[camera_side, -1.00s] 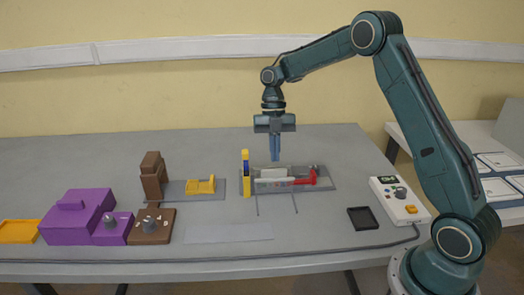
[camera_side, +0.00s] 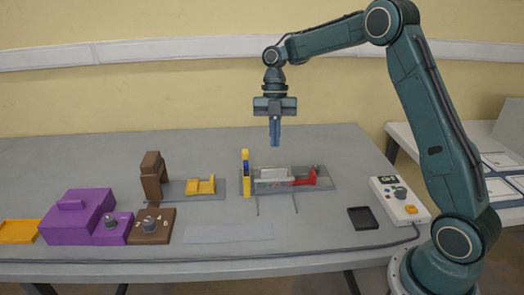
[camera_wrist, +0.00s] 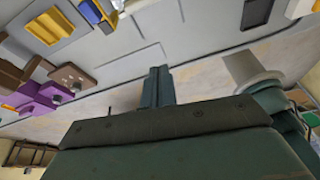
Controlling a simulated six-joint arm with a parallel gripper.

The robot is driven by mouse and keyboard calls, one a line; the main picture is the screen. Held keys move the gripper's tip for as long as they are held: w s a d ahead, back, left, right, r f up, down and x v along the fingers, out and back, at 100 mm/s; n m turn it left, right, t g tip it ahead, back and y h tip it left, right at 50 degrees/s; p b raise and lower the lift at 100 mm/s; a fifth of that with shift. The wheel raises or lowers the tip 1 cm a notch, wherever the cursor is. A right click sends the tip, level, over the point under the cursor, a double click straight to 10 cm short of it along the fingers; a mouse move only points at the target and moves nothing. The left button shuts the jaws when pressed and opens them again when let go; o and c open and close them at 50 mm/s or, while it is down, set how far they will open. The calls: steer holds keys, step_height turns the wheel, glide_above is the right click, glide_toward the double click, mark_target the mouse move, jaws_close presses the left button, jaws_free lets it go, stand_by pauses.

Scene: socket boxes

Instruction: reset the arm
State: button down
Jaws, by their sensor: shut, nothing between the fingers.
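My gripper (camera_side: 275,143) hangs from my arm with its fingers pointing down, in the air above the grey fixture in the middle of the table. Its blue fingers are together with nothing between them. In the wrist view the closed fingers (camera_wrist: 158,72) stick out past the dark gripper body. The fixture plate (camera_side: 325,183) below carries a blue and yellow upright block (camera_side: 246,174), a light grey block (camera_side: 272,174) and a red part (camera_side: 306,179). A clear gap lies between the fingertips and these parts.
Left of the fixture stand a brown post (camera_side: 152,176), a yellow cradle (camera_side: 201,186), a purple box (camera_side: 73,218), a brown box with a knob (camera_side: 152,228) and a yellow tray (camera_side: 18,232). At right are a black tray (camera_side: 362,218) and a control box (camera_side: 400,200). The table's back is clear.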

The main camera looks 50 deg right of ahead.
steer(key=s+a+r+m+t+h, duration=0.1)
steer(key=s+a+r+m+t, duration=0.45)
steer(key=s+r+m, duration=0.7)
steer(key=s+a+f+m+t+h, duration=0.1)
steer(key=s+f+m+t, duration=0.1)
steer(key=s+m, duration=1.1)
steer(key=shift+s+a+f+h, duration=0.15)
steer(key=shift+s+f+h, duration=0.15)
steer(key=shift+s, duration=0.9)
steer(key=shift+t, duration=0.25)
